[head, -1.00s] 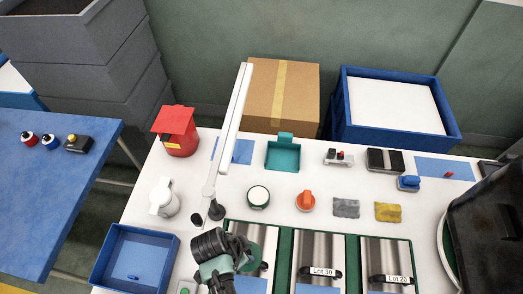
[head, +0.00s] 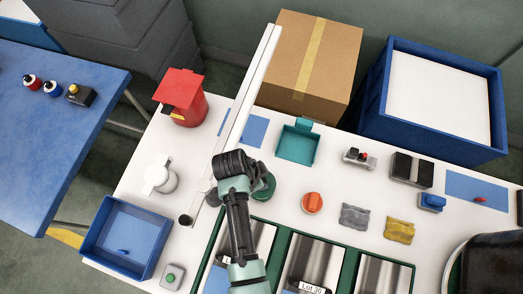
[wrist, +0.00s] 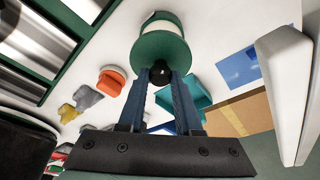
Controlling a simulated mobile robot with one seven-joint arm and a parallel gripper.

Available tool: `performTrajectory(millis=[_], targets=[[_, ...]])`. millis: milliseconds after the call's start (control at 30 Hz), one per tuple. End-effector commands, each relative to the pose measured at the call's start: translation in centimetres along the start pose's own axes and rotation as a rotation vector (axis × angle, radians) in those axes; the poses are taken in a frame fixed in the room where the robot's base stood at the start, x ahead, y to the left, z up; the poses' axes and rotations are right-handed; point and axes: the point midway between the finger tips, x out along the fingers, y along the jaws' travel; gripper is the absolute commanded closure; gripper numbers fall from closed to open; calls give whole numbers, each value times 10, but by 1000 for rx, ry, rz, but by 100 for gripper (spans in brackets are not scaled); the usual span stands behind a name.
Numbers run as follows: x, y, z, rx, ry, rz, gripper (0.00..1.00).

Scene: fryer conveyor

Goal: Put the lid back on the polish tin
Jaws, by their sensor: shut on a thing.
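My gripper (wrist: 162,82) is shut on the black knob (wrist: 160,70) of a green round lid (wrist: 158,50). The polish tin (wrist: 161,28) lies just beyond the lid in the wrist view, with its pale top and green rim partly showing. The lid covers the near part of the tin in that view. In the head view the lid (head: 264,184) shows at the right of my dark wrist, and the tin is mostly hidden there. I cannot tell whether lid and tin touch.
An orange knob (head: 312,203) and grey (head: 353,216) and yellow (head: 399,230) cloths lie to the right. A teal tray (head: 298,146) stands behind. A long white bar (head: 247,105) rises close to my wrist at the left. A blue bin (head: 96,250) stands at the front left.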

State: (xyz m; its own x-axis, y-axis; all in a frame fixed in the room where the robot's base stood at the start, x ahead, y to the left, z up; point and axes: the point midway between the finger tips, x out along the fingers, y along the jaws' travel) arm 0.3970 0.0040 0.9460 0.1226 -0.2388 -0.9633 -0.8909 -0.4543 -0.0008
Motion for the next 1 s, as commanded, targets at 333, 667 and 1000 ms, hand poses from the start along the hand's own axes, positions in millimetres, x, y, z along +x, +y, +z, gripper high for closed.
performTrajectory(millis=[333,667,1000], targets=[[36,0,10,0,0,0,100],[55,0,15,0,0,-1,100],[54,0,15,0,0,0,100]])
